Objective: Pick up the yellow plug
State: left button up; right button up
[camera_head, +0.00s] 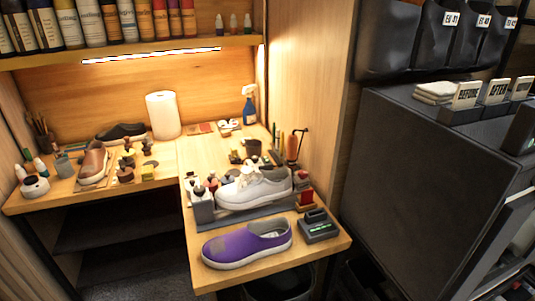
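I cannot make out a yellow plug for certain. A small yellowish item (149,177) lies on the left part of the wooden bench, but it is too small to identify. Neither of my grippers shows in the head view. A purple slip-on shoe (247,244) with a white sole lies at the front of the bench's right part. A white sneaker (254,188) rests on a grey stand behind it.
A dark device with a green display (319,227) sits at the right front edge. Small bottles (203,205) crowd the sneaker's left side. A dark cabinet (430,180) fills the right.

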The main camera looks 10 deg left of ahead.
aim_at(234, 150)
jog(key=i+j+z, duration=0.15)
jog(key=j+z, duration=0.2)
jog(key=z, duration=0.15)
jog(key=j+z, duration=0.45)
jog(key=i+j+z, duration=0.1)
jog(key=j+z, duration=0.2)
jog(key=z, duration=0.2)
